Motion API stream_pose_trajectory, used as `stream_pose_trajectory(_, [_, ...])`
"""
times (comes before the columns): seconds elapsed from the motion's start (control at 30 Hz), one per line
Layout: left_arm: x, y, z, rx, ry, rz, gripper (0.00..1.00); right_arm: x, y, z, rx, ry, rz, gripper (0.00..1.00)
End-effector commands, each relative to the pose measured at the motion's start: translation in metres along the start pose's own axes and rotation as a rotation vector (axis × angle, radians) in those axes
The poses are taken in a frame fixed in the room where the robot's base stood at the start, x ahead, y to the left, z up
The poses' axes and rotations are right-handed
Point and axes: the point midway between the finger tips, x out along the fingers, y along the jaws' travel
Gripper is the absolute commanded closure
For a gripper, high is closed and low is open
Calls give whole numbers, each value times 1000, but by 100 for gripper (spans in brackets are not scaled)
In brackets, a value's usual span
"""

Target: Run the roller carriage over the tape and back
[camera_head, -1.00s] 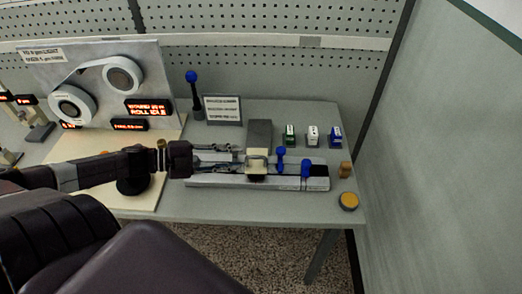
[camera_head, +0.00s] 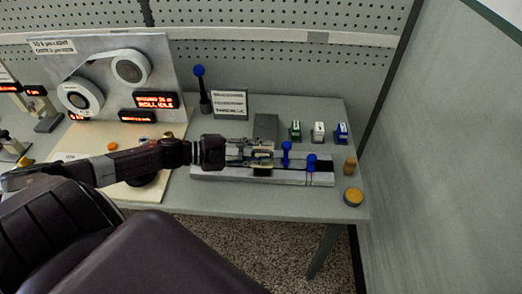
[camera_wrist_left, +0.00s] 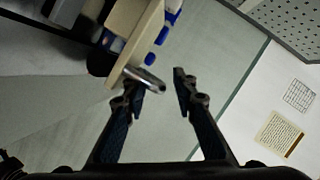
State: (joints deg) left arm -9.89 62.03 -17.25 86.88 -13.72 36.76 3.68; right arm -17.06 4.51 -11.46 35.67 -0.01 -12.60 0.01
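The roller carriage (camera_head: 262,154) sits on a long grey track base (camera_head: 215,176) on the bench. It has a pale tan block and a metal handle, and my left gripper partly covers it. My left gripper (camera_head: 257,150) reaches in from the left with its fingers at the handle. In the left wrist view its fingers (camera_wrist_left: 158,80) are apart. The metal handle bar (camera_wrist_left: 145,78) on the tan block (camera_wrist_left: 138,38) lies by the left fingertip, not clamped. I cannot make out the tape under the carriage. My right gripper is not in view.
Two blue-knobbed posts (camera_head: 286,148) stand on the track right of the carriage. Several small boxes (camera_head: 318,131) stand behind it. A wooden peg (camera_head: 349,165) and a yellow-topped disc (camera_head: 353,197) are near the right edge. A reel panel (camera_head: 110,80) stands left.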

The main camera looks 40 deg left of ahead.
Motion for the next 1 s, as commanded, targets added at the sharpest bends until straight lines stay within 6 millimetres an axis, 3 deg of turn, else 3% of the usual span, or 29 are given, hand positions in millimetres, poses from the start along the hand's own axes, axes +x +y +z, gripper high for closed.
stream_pose_trajectory(0.13, [0,0,0,0,0,0,74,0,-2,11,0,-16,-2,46])
stream_pose_trajectory(0.4, [0,0,0,0,0,0,100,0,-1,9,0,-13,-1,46])
stream_pose_trajectory(1.0, [1,-2,5,2,-1,0,100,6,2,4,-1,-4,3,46])
